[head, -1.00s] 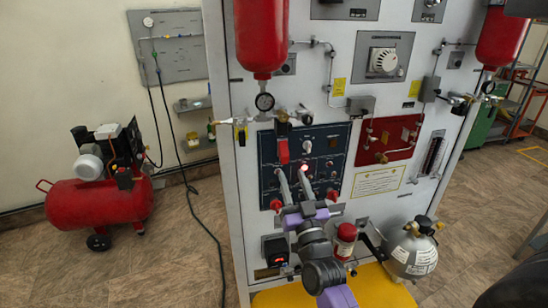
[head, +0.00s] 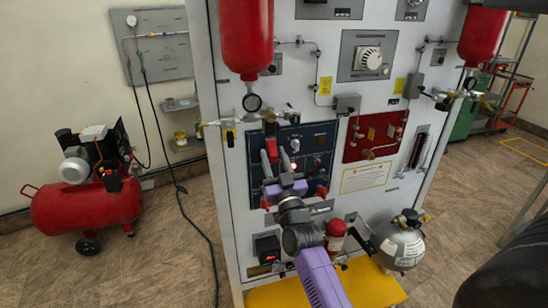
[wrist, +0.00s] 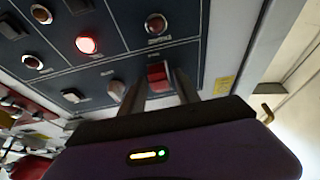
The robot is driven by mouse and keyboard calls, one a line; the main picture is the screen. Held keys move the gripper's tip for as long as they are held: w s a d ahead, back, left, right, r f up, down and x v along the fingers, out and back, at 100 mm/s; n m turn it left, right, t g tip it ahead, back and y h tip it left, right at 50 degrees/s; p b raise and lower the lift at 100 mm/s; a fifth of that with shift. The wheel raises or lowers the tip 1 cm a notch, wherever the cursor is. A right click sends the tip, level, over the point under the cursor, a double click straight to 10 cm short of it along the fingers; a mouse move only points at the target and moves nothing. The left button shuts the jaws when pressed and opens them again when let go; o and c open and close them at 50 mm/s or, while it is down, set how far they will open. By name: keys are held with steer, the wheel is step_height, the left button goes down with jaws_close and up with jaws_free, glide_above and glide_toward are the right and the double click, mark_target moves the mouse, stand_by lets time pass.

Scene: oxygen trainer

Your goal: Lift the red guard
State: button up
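The red guard (head: 271,146) is on the dark blue control panel (head: 318,150), near its upper left in the head view. In the wrist view the red guard (wrist: 157,72) shows between the two fingers of my gripper (wrist: 164,90). In the head view my gripper (head: 273,156) reaches up to the panel, with its fingertips close to the guard. The fingers are apart, with a gap around the guard. I cannot tell whether they touch it. The guard's lower part is partly hidden by the fingers in the head view.
A lit red lamp (head: 294,166) is right of the guard, with several switches around it. A gauge (head: 252,103) and valve fittings stick out above the panel.

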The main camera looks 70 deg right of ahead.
jaws_close()
stand_by(1.4)
